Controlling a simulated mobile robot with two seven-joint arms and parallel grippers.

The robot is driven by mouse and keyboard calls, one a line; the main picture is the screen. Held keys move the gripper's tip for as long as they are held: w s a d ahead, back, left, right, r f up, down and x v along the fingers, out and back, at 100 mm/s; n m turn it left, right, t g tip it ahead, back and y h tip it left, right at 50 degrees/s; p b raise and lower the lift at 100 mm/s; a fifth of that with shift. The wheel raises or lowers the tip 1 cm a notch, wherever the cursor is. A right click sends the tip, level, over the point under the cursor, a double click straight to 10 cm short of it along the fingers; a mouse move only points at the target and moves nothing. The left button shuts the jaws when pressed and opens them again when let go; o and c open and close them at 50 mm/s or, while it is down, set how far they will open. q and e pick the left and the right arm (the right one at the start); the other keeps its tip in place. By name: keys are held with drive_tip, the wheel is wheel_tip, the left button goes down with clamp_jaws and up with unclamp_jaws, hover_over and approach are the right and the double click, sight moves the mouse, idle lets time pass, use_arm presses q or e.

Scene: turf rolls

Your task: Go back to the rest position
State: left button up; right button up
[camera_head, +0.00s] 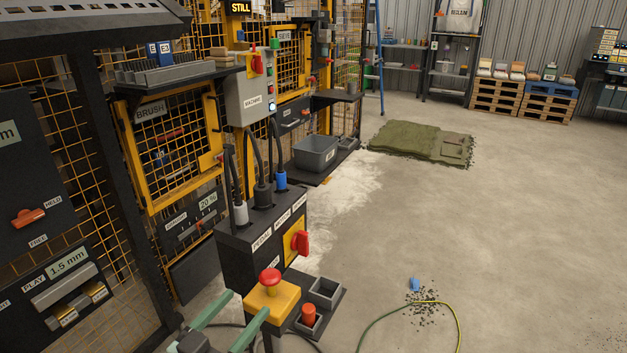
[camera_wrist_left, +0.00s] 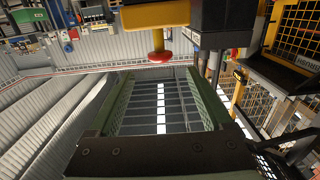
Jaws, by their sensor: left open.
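My left gripper (camera_head: 248,304) shows at the bottom of the head view, with two green fingers spread apart. It is open, with nothing visible between the fingers. The fingertips are close to a yellow box with a red mushroom button (camera_head: 270,277) on top; I cannot tell whether they touch it. In the left wrist view the open fingers (camera_wrist_left: 160,85) frame the far roof and wall, and a red button (camera_wrist_left: 160,57) shows beyond them. My right gripper is not in view.
A black control post (camera_head: 262,228) with plugs and a red switch (camera_head: 300,242) stands beside the yellow box. A small tray with a red item (camera_head: 309,314) is to its right. A yellow-green hose (camera_head: 400,306) and dark crumbs lie on the floor. Green turf (camera_head: 405,139) lies farther back; the right floor is mostly clear.

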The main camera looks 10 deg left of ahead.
use_arm(q)
drive_tip(key=s+d+f+g+y, duration=0.1)
drive_tip(key=s+f+g, duration=0.2)
drive_tip(key=s+f, duration=0.35)
drive_tip(key=s+d+f+n+g+y, duration=0.1)
drive_tip(key=s+d+f+g, duration=0.15)
drive_tip(key=f, duration=0.65)
drive_tip(key=s+d+f+g+y, duration=0.1)
drive_tip(key=s+f+g, duration=0.1)
drive_tip(key=s+f, duration=0.5)
drive_tip(key=a+r+n+p, duration=0.1)
drive_tip(key=a+r+p, duration=0.2)
drive_tip(key=r+p, duration=0.7)
drive_tip(key=shift+s+a+r+y+p, duration=0.15)
drive_tip(key=shift+s+r+y+p, duration=0.15)
drive_tip(key=shift+p, duration=2.6)
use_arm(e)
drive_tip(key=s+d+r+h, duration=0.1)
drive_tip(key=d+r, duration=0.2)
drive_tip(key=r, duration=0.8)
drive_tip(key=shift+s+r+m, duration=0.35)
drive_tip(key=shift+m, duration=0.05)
